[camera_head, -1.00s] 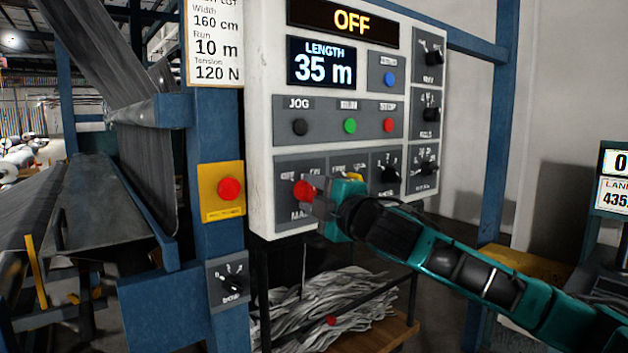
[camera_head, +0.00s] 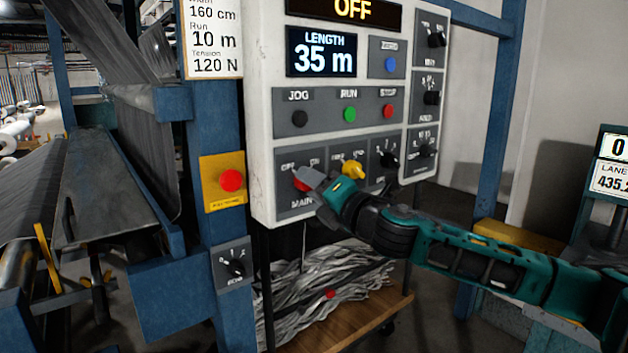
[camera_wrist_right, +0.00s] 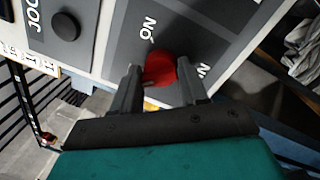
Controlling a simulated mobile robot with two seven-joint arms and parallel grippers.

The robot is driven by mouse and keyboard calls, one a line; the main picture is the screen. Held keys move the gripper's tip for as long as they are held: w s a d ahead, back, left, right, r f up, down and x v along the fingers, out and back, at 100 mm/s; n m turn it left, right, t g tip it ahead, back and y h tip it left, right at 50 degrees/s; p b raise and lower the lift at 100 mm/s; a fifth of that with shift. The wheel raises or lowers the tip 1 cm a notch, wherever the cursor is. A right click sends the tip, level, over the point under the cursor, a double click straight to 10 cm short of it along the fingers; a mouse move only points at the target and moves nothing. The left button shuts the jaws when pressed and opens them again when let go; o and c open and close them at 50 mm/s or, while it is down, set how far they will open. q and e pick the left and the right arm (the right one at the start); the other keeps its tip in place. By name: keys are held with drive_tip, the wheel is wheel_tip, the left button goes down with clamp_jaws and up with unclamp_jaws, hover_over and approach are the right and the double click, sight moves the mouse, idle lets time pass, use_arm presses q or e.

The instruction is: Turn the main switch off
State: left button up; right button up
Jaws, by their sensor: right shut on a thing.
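The main switch is a red knob (camera_head: 300,185) at the lower left of the control panel, with a MAIN label below it. Labels above it seem to read OFF and ON. My right gripper (camera_head: 310,180) is at the knob, its fingers covering part of it. In the right wrist view the red knob (camera_wrist_right: 163,72) sits between the two fingers of my right gripper (camera_wrist_right: 155,88), which is shut on it. The knob's exact pointing direction is hidden by the fingers. The panel's top display (camera_head: 352,9) reads OFF. My left gripper is out of view.
A yellow knob (camera_head: 354,170) and a black knob (camera_head: 387,158) are just right of the main switch. JOG, RUN and red buttons are above. A red button on a yellow plate (camera_head: 231,180) is on the blue post to the left. A trolley of grey strips (camera_head: 325,285) stands below.

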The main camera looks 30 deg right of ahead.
drive_tip(key=shift+f, duration=0.3)
drive_tip(key=shift+n, duration=0.3)
drive_tip(key=o, duration=0.9)
drive_tip(key=shift+c, duration=0.2)
drive_tip(key=shift+o, duration=0.7)
drive_tip(key=shift+r, duration=0.2)
